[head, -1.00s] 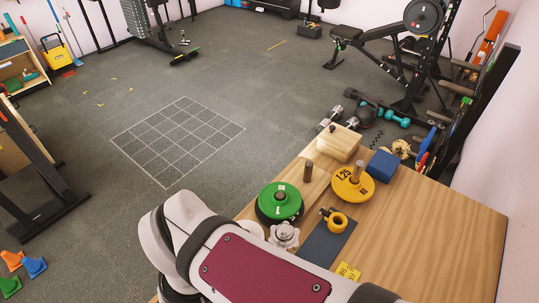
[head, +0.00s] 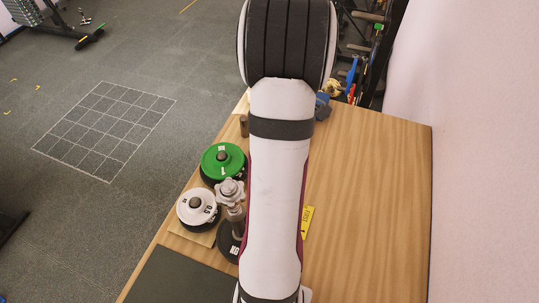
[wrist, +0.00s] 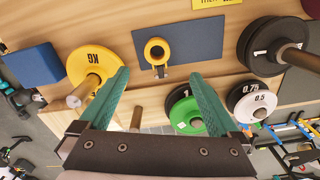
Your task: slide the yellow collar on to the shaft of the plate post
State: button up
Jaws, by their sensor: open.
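The yellow collar (wrist: 157,50) lies on a dark blue mat (wrist: 205,42) in the wrist view, with its round hole facing the camera and a small dark clamp part at its lower side. In the head view my arm hides it. My gripper (wrist: 157,75) is open and empty, its two green fingers on either side of the collar's line and apart from it. A metal post shaft (wrist: 300,58) rises from a black plate (wrist: 258,45) at right. In the head view a post (head: 237,218) with a silver star-shaped knob (head: 230,191) stands beside my arm.
A yellow plate (wrist: 92,62) on its peg stands left of the mat, near a blue block (wrist: 32,66). A green plate (head: 223,162) and a white plate (head: 198,207) stand on pegs along the table's left edge. The table's right side (head: 375,200) is clear.

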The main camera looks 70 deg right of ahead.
jog(key=f, duration=1.2)
jog(key=shift+d, duration=0.3)
grip_shut()
jog(key=shift+r, duration=2.15)
jog(key=s+a+r, duration=0.3)
jog(key=s+r, duration=0.3)
jog(key=s, duration=0.4)
jog(key=w+a+r+n, duration=0.1)
jog(key=w+a+r, duration=0.25)
jog(key=w, duration=0.55)
jog(key=w+a+r, duration=0.3)
jog(key=w+a, duration=0.1)
jog(key=w, duration=0.5)
jog(key=w+a+r+n, duration=0.1)
jog(key=w+a+r, duration=0.2)
jog(key=w, duration=0.6)
jog(key=w+a+r, duration=0.2)
jog(key=a, duration=0.6)
jog(key=w+a+r, duration=0.3)
jog(key=a, duration=0.5)
jog(key=w+a+r+n, duration=0.1)
jog(key=w+a+r, duration=0.2)
jog(key=a, duration=0.5)
